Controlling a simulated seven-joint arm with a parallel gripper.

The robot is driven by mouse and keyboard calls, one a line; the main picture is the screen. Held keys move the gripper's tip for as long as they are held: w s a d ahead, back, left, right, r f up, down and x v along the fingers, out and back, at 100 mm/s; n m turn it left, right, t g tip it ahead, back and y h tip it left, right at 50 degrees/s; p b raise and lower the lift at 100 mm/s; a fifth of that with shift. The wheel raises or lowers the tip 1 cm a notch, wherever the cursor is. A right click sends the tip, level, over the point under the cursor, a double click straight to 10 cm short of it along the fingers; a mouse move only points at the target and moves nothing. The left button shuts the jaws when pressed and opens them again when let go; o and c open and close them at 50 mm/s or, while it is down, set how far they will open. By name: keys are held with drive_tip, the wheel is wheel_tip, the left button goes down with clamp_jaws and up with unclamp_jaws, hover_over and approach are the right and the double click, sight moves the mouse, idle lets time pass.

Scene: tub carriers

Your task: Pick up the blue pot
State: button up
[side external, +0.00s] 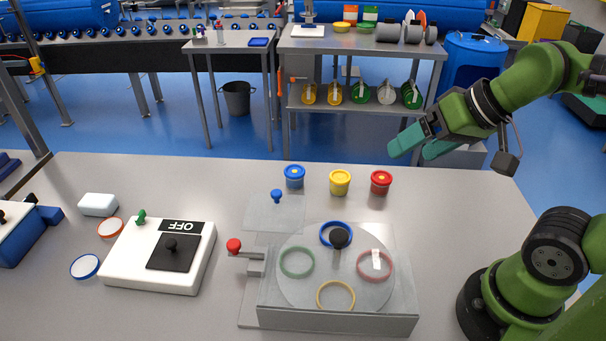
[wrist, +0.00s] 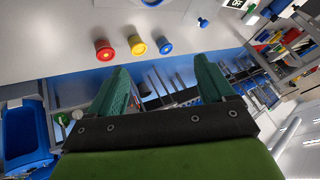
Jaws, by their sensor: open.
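The blue pot (side external: 294,176) stands upright at the back of the table, left of a yellow pot (side external: 340,182) and a red pot (side external: 381,182). In the wrist view the blue pot (wrist: 165,46) is at the right end of the row, with the yellow pot (wrist: 137,45) and red pot (wrist: 104,50) to its left. My gripper (side external: 408,150) is open and empty, with teal fingers. It is in the air above the table's back edge, to the right of the red pot and well apart from the blue pot. Its fingers (wrist: 160,72) also show in the wrist view.
A clear-topped box with a round plate and coloured rings (side external: 338,315) stands in front of the pots. A white switch box (side external: 125,258) is further left.

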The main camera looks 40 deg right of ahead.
drive_tip(key=n+g, duration=0.3)
drive_tip(key=n, duration=0.7)
approach(295, 170)
drive_tip(key=x, duration=1)
drive_tip(key=shift+w+a+f, duration=0.1)
drive_tip(key=shift+a+f, duration=0.05)
drive_tip(key=shift+f, duration=0.1)
drive_tip(key=shift+c, duration=0.2)
drive_tip(key=c, duration=1)
